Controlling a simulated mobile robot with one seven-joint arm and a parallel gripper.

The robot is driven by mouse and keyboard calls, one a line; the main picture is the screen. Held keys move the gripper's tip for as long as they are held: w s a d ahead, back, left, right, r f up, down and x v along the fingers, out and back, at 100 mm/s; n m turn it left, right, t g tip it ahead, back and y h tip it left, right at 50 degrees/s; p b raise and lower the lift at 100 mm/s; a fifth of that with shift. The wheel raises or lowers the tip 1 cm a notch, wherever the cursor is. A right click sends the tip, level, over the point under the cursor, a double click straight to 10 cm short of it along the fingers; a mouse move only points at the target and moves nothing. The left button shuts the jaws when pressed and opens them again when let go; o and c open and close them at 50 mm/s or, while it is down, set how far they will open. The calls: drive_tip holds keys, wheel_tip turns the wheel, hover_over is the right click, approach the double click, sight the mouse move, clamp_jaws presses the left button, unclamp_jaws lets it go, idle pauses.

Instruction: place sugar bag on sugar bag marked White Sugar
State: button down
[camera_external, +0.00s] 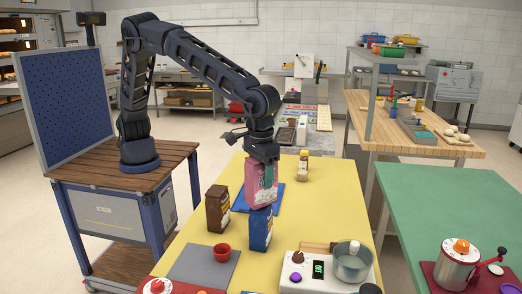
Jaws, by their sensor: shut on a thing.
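My gripper (263,163) points down and is shut on a pink bag (261,190), held upright over the yellow table. A blue bag (261,229) stands upright just below the pink bag in the picture. I cannot tell whether the pink bag rests on the blue bag or hangs behind it. A brown bag (217,209) stands to the left of both. The print on the bags is too small to read, so I cannot tell which one is marked White Sugar. The fingertips are partly hidden by the pink bag.
A blue mat (238,203) lies under and behind the bags. A red cup (222,252) stands on a grey mat (194,266) in front. A scale (299,272) and a pot (352,264) stand front right. A small bottle (303,163) stands behind.

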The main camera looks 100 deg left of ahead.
drive_tip(key=shift+f, duration=0.3)
drive_tip(key=shift+c, duration=2.3)
unclamp_jaws()
drive_tip(key=shift+f, duration=0.15)
